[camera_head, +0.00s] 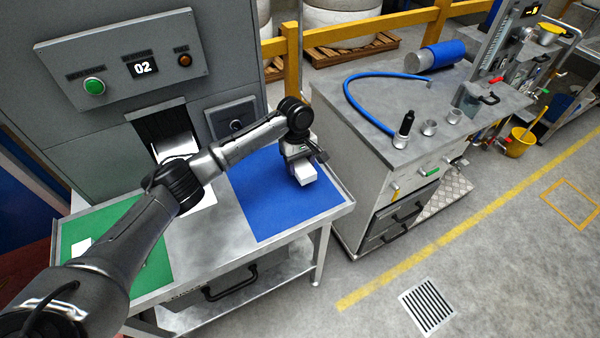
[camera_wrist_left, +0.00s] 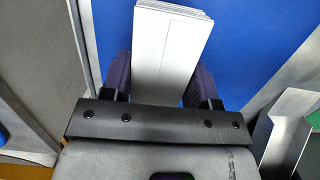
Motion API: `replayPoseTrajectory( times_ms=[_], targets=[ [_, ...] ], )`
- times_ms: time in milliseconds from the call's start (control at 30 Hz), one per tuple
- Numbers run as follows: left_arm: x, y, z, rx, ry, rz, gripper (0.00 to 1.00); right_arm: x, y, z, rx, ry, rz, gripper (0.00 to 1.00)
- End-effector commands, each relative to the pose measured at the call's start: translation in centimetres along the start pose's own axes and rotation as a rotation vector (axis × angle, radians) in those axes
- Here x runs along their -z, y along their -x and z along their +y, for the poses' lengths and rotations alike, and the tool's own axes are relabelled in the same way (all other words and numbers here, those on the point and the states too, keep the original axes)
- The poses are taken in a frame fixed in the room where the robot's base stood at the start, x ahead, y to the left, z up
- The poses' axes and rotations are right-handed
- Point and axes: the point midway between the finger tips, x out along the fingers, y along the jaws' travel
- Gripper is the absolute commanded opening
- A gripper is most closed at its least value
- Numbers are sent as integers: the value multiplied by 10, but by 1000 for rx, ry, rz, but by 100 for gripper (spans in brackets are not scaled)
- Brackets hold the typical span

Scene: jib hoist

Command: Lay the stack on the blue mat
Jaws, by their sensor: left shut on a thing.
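The blue mat (camera_head: 275,205) lies on the right part of the metal table in the head view. My left gripper (camera_head: 303,172) is over the mat's right half, shut on a white stack (camera_head: 305,180). In the left wrist view the stack (camera_wrist_left: 170,50) sits between the two dark fingers of the gripper (camera_wrist_left: 160,80), with the blue mat (camera_wrist_left: 255,40) behind it. I cannot tell whether the stack touches the mat. My right gripper is not in view.
A green mat (camera_head: 118,245) with a small white item lies on the table's left part. A grey machine (camera_head: 105,125) with a slot stands behind the table. A workbench (camera_head: 385,135) with a blue hose (camera_head: 352,92) stands to the right.

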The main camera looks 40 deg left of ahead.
Motion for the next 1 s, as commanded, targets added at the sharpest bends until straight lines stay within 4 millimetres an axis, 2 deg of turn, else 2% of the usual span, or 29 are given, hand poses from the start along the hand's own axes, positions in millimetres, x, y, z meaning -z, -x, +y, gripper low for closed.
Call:
replayPoseTrajectory(
  times_ms=[333,767,800,1000],
  targets=[
    [6,-37,0,1,-1,0,30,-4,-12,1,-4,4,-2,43],
    [6,-40,0,0,0,0,30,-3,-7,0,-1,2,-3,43],
    [6,-41,0,0,0,0,59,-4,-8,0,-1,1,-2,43],
    [6,-41,0,0,0,0,78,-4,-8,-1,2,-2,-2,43]
  ],
)
